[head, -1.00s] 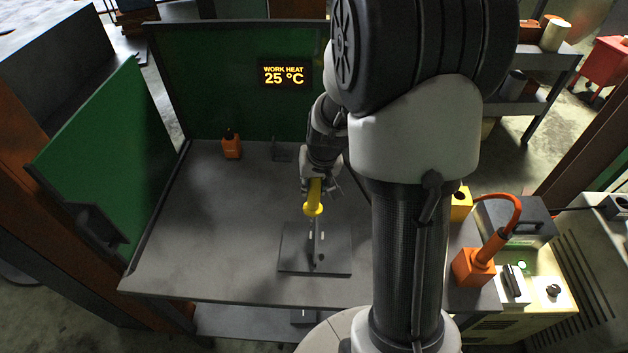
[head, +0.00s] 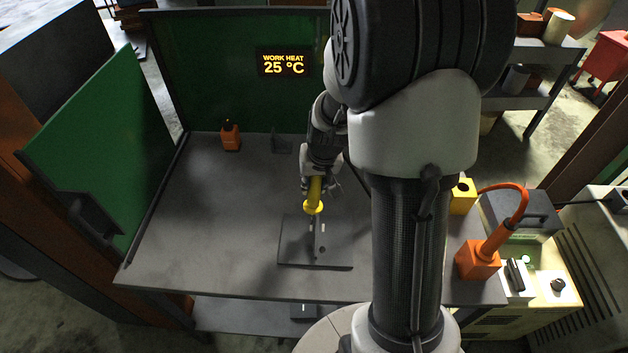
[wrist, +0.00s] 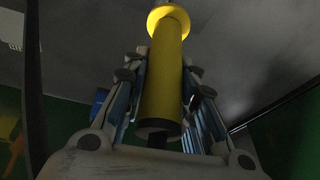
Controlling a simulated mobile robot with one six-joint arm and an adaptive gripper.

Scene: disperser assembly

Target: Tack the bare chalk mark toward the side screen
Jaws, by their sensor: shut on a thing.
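My gripper (head: 313,184) is shut on a yellow torch handle (head: 313,198), which has a round yellow collar at its lower end. The wrist view shows the handle (wrist: 162,85) between both fingers. The torch hangs over a dark flat plate (head: 338,256) on the bench, with an upright strip along the plate's middle. A small pale chalk mark (head: 323,227) shows just right of the strip. Whether the thin dark tip touches the work cannot be told. The green side screen (head: 95,150) stands at the left edge of the bench.
The grey bench (head: 200,240) is mostly clear left of the plate. An orange bottle (head: 231,138) and a small dark bracket (head: 281,143) stand at the back. A display (head: 284,63) reads 25 °C. An orange holder (head: 478,258) and a yellow block (head: 463,197) are at the right.

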